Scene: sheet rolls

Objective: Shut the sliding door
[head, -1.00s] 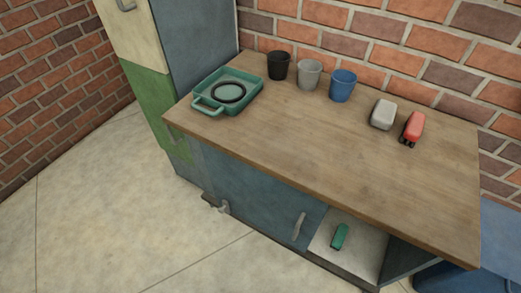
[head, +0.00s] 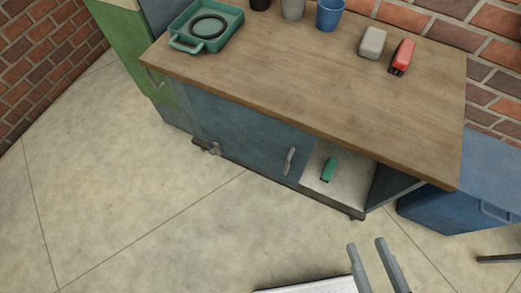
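The sliding door (head: 245,135) is a blue-grey panel on the front of the wooden-topped cabinet. It has a light upright handle (head: 289,161) near its right edge. The door covers the left and middle of the front; the right part is open, showing a pale shelf (head: 313,185) with a green object (head: 328,169) on it. My gripper (head: 366,246) is at the lower right in the head view, in front of the cabinet and below the opening. Its two fingers are apart with nothing between them. It is clear of the handle.
The wooden top (head: 250,75) holds a green tray (head: 207,32), cups including a blue one (head: 330,15), a grey object (head: 372,43) and a red object (head: 402,56). A blue bin (head: 470,190) stands at the right. The floor in front is clear at left.

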